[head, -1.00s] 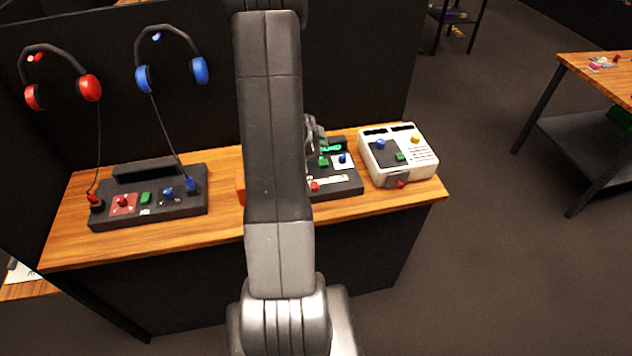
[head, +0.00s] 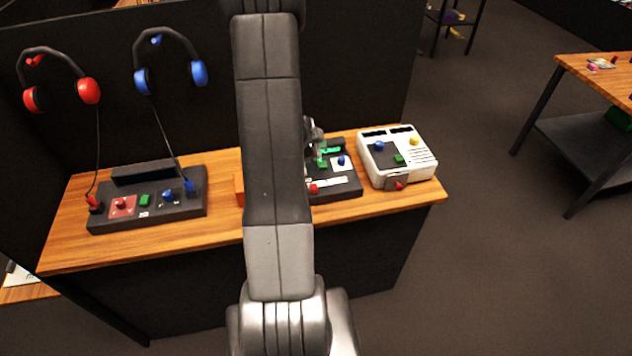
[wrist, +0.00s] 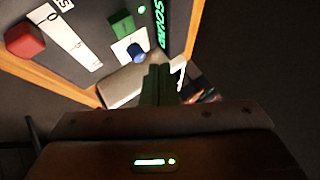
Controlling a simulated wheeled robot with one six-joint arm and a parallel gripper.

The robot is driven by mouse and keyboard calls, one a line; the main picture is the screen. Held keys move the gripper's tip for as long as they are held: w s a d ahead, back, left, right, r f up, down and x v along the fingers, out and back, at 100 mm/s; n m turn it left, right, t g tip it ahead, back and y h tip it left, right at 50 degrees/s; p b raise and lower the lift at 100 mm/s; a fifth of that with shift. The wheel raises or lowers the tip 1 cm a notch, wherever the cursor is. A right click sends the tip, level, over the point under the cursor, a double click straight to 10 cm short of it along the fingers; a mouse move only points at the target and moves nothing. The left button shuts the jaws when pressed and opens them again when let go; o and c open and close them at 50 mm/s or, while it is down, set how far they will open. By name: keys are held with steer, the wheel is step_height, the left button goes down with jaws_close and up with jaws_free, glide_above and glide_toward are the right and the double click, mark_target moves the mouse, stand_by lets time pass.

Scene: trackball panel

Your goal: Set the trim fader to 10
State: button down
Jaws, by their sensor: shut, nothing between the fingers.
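The dark panel (head: 345,192) in the middle of the bench is partly hidden behind my arm. A red cap (head: 314,188) sits at the left end of a pale marked strip (head: 334,181) on its front part; it looks like the fader, but no name is readable. The wrist view shows the red cap (wrist: 24,41) and the white strip (wrist: 62,38), its marks too blurred to read. My gripper (wrist: 160,72) is shut and empty, apart from the red cap. In the head view it shows beside my arm, over the panel's back part.
The dark panel also has a green button (wrist: 121,22), a blue knob (wrist: 136,51) and a lit green display (wrist: 160,24). A white console (head: 398,160) stands close to its right. A black headset panel (head: 148,200) stands at the left.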

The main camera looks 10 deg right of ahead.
steer(key=c, duration=2.2)
jaws_free()
steer(key=c, duration=1.8)
jaws_free()
steer(key=shift+w, duration=0.1)
steer(key=o, duration=0.5)
steer(key=w+a+r+n+t+y, duration=0.1)
steer(key=n, duration=0.1)
steer(key=w+a+r+n+t+y+b, duration=0.1)
steer(key=w+n, duration=0.1)
steer(key=w+a+n+t+y, duration=0.1)
steer(key=w+y, duration=0.1)
steer(key=shift+w+a+r+n+t, duration=0.15)
steer(key=shift+a+r+n+t, duration=0.25)
steer(key=a+r+n+g+y+b, duration=0.1)
steer(key=a+n+y+b, duration=0.1)
steer(key=a+n+y, duration=0.35)
steer(key=n+g+h+b, duration=0.2)
steer(key=n+g, duration=0.6)
steer(key=n, duration=0.1)
glide_toward(314, 186)
steer(key=shift+m, duration=0.25)
step_height(314, 186, down, 9)
steer(key=shift+w+a+p, duration=0.15)
steer(key=shift+a+p, duration=0.05)
steer(key=shift+p, duration=0.5)
jaws_close()
